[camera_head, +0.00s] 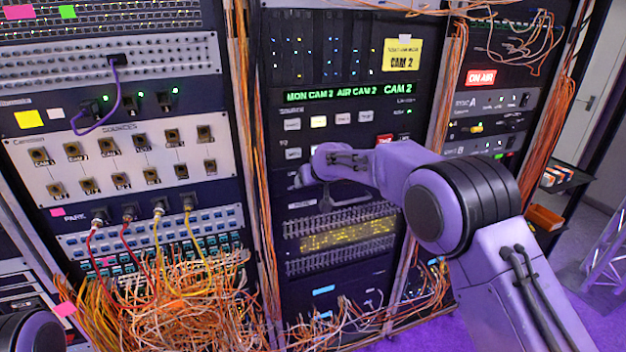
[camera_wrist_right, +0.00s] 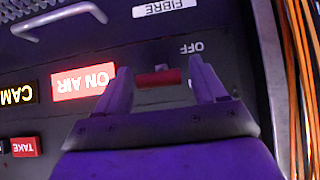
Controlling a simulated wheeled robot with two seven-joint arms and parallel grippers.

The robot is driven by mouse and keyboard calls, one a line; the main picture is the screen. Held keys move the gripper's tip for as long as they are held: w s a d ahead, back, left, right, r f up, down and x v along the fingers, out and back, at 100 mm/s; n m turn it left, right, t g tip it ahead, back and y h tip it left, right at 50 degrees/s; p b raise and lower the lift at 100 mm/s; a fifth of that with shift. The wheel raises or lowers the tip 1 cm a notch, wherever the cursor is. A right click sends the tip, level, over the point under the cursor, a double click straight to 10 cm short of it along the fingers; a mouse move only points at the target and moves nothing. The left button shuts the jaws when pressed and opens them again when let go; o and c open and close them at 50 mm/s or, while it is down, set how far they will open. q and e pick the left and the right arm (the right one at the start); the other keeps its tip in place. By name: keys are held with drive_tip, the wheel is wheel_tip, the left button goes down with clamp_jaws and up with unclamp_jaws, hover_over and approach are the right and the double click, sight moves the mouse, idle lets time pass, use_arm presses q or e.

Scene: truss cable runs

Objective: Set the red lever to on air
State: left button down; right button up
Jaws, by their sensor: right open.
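The red lever (camera_wrist_right: 158,78) shows in the right wrist view as a short red bar on the dark panel. It lies between the two spread fingers of my right gripper (camera_wrist_right: 165,82), with a small gap visible on each side. The picture is upside down. A lit red ON AIR sign (camera_wrist_right: 83,82) is left of the lever, and an OFF mark (camera_wrist_right: 192,47) is above it and to its right. I cannot tell which setting the lever is in. In the head view my right gripper (camera_head: 303,178) is at the middle rack, and the lever cannot be made out. My left gripper is out of view.
A red TAKE button (camera_wrist_right: 25,147) and a CAM display (camera_wrist_right: 17,95) are near the lever. A metal handle (camera_wrist_right: 60,18) sticks out nearby. Orange cables (camera_wrist_right: 302,80) run along the rack edge. A patch panel (camera_head: 130,160) with hanging cables stands left.

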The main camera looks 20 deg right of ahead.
drive_tip(key=shift+s+r+b, duration=0.2)
drive_tip(key=shift+s+b, duration=0.05)
drive_tip(key=shift+b, duration=0.05)
drive_tip(key=b+v, duration=0.3)
drive_tip(key=v, duration=0.6)
drive_tip(key=shift+s+r+b, duration=0.3)
drive_tip(key=shift+b, duration=0.05)
